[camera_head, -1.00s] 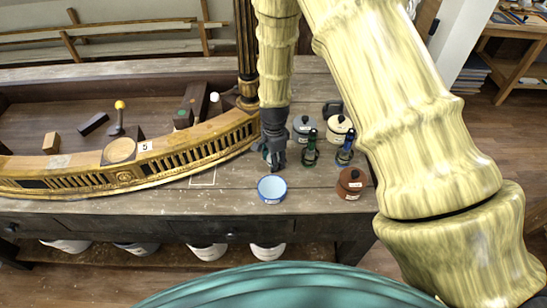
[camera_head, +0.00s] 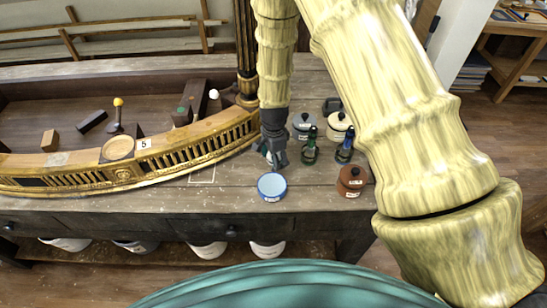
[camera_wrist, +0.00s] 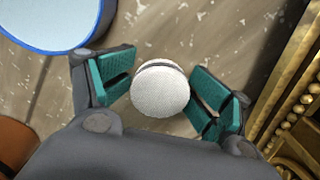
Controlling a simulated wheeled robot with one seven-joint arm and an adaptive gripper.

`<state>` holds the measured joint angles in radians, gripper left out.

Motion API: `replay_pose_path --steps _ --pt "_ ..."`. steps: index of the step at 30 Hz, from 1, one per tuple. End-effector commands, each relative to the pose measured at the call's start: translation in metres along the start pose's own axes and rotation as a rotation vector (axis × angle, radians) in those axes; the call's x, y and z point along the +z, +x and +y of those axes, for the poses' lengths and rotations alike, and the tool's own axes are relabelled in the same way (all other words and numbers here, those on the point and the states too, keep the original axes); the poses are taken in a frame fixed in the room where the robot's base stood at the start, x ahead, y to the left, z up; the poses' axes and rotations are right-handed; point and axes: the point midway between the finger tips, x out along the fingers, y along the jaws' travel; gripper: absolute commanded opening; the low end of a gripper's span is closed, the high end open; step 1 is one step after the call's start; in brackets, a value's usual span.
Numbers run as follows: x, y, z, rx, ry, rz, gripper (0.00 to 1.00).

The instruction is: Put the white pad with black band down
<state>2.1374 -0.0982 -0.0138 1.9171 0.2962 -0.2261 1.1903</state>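The white pad with a black band (camera_wrist: 160,90) sits between the two green-padded fingertips of my gripper (camera_wrist: 163,80) in the wrist view. The fingers appear to touch it on both sides. Its round white face is toward the wrist camera, and the dark band shows along its far edge. In the head view my gripper (camera_head: 273,160) points down low over the console's worktop (camera_head: 232,190), just behind the blue-rimmed white dish. The pad is mostly hidden there by the fingers. I cannot tell whether it touches the wood.
The blue-rimmed dish (camera_head: 271,186) is in front of my gripper. A brown lidded pot (camera_head: 351,180), green bottle (camera_head: 310,150), blue bottle (camera_head: 345,152), grey pot (camera_head: 303,124) and cream pot (camera_head: 339,128) stand to the right. A gilt rail (camera_head: 190,152) lies left. Bare wood shows front left.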

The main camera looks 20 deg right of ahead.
Motion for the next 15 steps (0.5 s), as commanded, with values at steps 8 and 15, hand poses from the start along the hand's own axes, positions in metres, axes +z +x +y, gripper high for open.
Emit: replay_pose_path --steps 8,15 --pt "0.0004 -0.0006 0.0000 0.000 0.000 -0.001 0.67" --pt "-0.0001 -0.0078 -0.0008 -0.002 0.000 0.000 0.67"
